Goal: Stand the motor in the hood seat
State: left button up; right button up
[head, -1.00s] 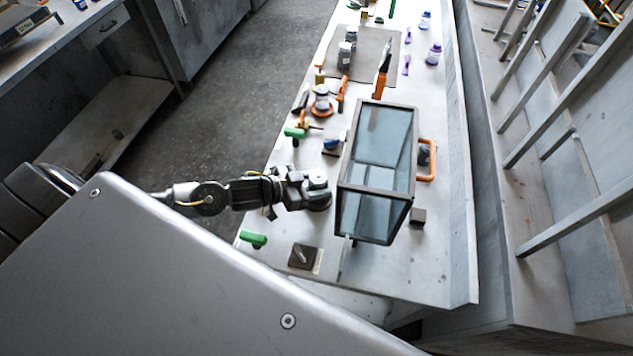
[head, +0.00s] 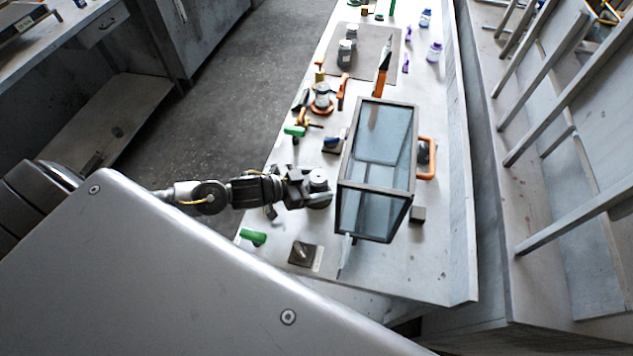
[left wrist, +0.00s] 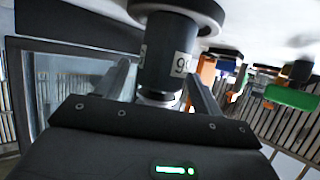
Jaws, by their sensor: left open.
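The motor looks to be the dark cylinder with a pale numbered label (left wrist: 168,55) in the left wrist view. In the head view its grey round top (head: 318,177) shows just left of the glass case. It meets a wide dark round disc (left wrist: 178,8) at its upper end in the wrist picture; I cannot tell whether this disc is the hood seat. My left gripper (head: 306,187) is open, with one finger on each side of the cylinder. Contact is not clear. My right gripper is not in view.
A dark-framed glass case (head: 378,187) stands close to the right of the gripper. An orange handle (head: 434,158) is beyond it. A dark plate (head: 302,255) and a green-handled item (head: 254,237) lie nearer. Several tools and jars crowd the far bench.

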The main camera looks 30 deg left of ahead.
aim_at(311, 183)
pick_arm(q)
jog(key=b+v, duration=0.1)
jog(key=v, duration=0.5)
jog(key=shift+s+a, duration=0.2)
jog(key=shift+s, duration=0.05)
jog(key=shift+s+a+r+b, duration=0.2)
jog(key=shift+s+r+b, duration=0.1)
